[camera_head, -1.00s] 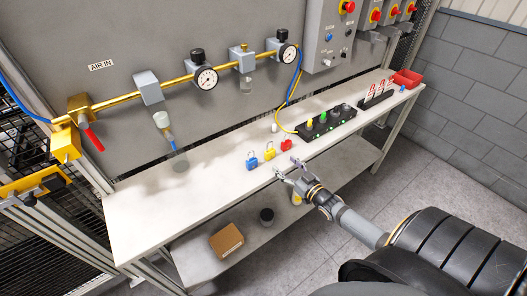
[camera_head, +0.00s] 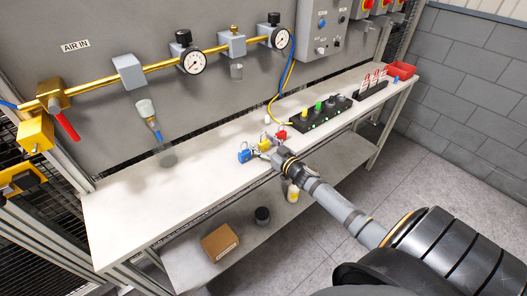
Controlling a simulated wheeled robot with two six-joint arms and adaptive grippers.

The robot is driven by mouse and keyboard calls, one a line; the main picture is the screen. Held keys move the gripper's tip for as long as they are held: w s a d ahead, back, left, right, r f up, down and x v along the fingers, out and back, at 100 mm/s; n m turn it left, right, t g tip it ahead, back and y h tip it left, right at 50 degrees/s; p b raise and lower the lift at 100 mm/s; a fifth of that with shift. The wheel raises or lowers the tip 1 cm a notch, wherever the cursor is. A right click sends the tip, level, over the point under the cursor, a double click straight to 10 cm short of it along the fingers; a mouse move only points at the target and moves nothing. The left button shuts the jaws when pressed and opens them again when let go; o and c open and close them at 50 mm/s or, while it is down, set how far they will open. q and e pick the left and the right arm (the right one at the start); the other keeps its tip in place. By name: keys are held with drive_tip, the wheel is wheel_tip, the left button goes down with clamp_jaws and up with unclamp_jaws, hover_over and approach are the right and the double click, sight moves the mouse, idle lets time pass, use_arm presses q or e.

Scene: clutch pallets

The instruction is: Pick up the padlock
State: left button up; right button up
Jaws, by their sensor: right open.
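Three padlocks stand in a row near the front edge of the bench: a blue padlock (camera_head: 244,156), a yellow padlock (camera_head: 264,145) and a red padlock (camera_head: 281,135). My right gripper (camera_head: 267,152) reaches in from the lower right, over the bench's front edge. It is open, and its fingers are right at the yellow padlock, with the blue one to the left and the red one behind. The fingers are small and partly merge with the padlocks; I cannot tell whether they touch or straddle the yellow one. My left gripper is not in view.
The white bench (camera_head: 130,215) is clear to the left of the padlocks. A black block with coloured buttons (camera_head: 320,114) and a red bin (camera_head: 402,70) stand further right. A cardboard box (camera_head: 220,242) lies on the lower shelf. Gauges and brass pipe are on the panel behind.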

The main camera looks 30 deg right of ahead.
drive_tip(key=shift+r, duration=0.1)
drive_tip(key=shift+c, duration=0.4)
drive_tip(key=c, duration=1.2)
drive_tip(key=shift+c, duration=0.2)
